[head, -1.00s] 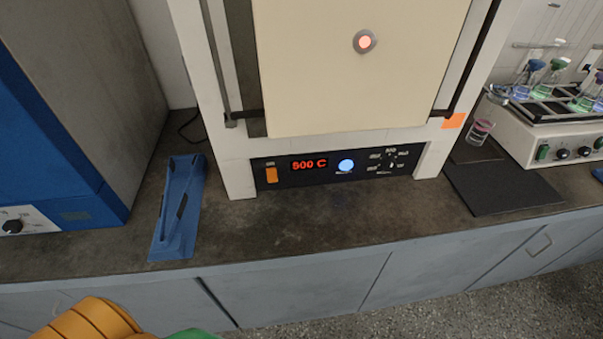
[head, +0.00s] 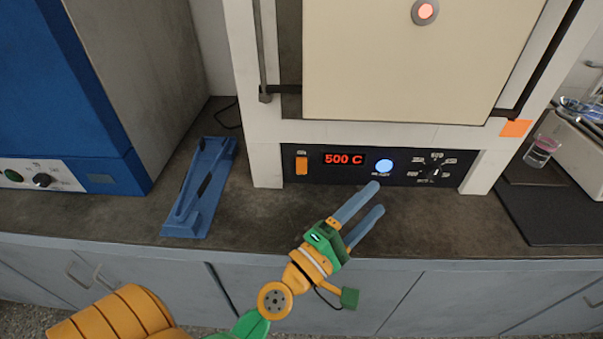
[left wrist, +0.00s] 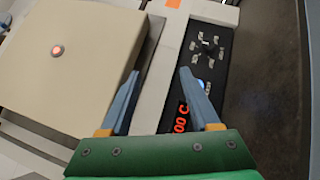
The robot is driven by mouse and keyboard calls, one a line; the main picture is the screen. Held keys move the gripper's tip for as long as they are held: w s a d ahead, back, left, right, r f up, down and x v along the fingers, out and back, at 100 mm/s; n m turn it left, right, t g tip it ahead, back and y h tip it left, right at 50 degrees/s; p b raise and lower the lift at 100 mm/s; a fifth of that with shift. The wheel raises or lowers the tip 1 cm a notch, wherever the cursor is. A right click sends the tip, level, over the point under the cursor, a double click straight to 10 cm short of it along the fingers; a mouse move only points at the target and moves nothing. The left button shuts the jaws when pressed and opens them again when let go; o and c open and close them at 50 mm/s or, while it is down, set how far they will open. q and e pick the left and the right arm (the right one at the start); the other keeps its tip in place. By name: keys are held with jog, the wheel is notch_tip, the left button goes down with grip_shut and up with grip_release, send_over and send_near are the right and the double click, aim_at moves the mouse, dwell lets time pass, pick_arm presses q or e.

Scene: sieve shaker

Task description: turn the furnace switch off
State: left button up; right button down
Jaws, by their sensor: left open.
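The furnace (head: 400,60) stands on the bench with its cream door shut and a glowing round port in it. Its black control panel (head: 395,178) has an orange rocker switch (head: 302,165) at the left, a lit red display reading 500 C (head: 344,159), a lit blue round button (head: 384,166) and a dial (head: 434,170). My left gripper (head: 378,198) is open and empty, in front of the panel below the blue button and right of the switch. In the left wrist view its fingers (left wrist: 160,85) are apart over the furnace front; the switch is not visible there. My right gripper is not in view.
A blue tool or holder (head: 200,190) lies on the bench left of the furnace. A blue-sided appliance (head: 70,90) stands further left. A dark mat (head: 550,210) and a small beaker (head: 541,150) are at the right. The bench before the furnace is otherwise clear.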

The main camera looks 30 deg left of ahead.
pick_arm(q)
jog(key=w+a+r+n+t+y, duration=0.1)
jog(key=a+n+y, duration=0.65)
jog(key=n, duration=0.35)
jog(key=n+g+y, duration=0.6)
jog(key=n+y, duration=0.1)
jog(key=n, duration=0.6)
send_near(301, 159)
jog(key=p+x, duration=0.1)
jog(key=x, duration=0.6)
jog(key=shift+w+a+f, duration=0.1)
jog(key=shift+w+a, duration=0.1)
jog(key=shift+w, duration=0.1)
jog(key=shift+c, duration=0.2)
